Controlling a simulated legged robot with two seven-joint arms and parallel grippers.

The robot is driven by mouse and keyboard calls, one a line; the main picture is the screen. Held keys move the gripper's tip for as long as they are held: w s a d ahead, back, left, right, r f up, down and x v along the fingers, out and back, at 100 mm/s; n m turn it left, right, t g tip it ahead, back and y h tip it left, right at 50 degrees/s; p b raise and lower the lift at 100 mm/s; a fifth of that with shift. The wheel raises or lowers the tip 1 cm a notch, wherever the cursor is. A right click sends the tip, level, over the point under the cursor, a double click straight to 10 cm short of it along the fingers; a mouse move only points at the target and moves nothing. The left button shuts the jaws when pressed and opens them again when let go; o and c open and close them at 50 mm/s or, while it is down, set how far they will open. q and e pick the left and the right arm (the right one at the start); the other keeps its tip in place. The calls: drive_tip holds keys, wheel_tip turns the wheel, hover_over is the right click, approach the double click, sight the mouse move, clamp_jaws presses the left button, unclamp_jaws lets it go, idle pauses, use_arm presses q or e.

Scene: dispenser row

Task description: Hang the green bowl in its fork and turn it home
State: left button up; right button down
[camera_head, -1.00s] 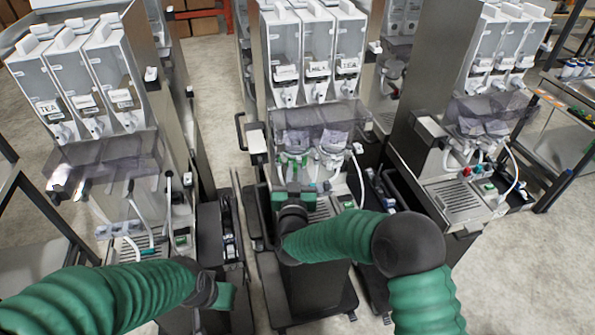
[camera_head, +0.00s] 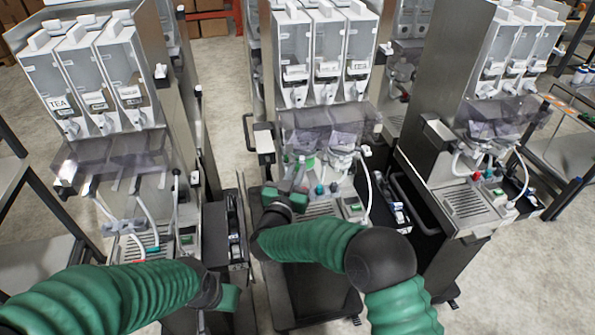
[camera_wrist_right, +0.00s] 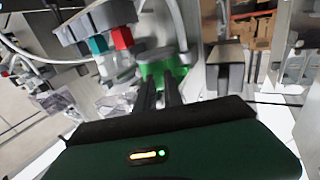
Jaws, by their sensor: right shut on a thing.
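The green bowl (camera_wrist_right: 165,66) shows in the right wrist view just past my right gripper's dark fingers (camera_wrist_right: 161,92). The fingers are close together, shut on its near side. In the head view my right gripper (camera_head: 299,178) is in front of the middle dispenser, under its clear hoods, and a bit of the green bowl (camera_head: 307,162) shows just above it. The fork and the bowl's exact seating are hidden or too small to tell. My left gripper (camera_head: 229,298) is low at the left, away from the middle machine; its fingers do not show clearly.
The middle dispenser (camera_head: 328,60) has several white canisters, a drip tray and a white hose (camera_head: 368,190). Red and teal knobs (camera_wrist_right: 122,38) are close to the bowl in the wrist view. Similar dispensers stand left (camera_head: 100,80) and right (camera_head: 510,60), with narrow gaps between.

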use_arm(q)
drive_tip(key=shift+d+f, duration=0.15)
use_arm(e)
drive_tip(key=shift+a+m+h, duration=0.1)
drive_tip(key=shift+m+h, duration=0.2)
drive_tip(key=shift+h, duration=0.2)
drive_tip(key=c, duration=1.4)
unclamp_jaws()
drive_tip(key=shift+s, duration=0.1)
use_arm(q)
drive_tip(key=shift+s+d, duration=0.1)
drive_tip(key=shift+d, duration=0.15)
use_arm(e)
drive_tip(key=shift+r, duration=0.1)
drive_tip(key=shift+s+a, duration=0.1)
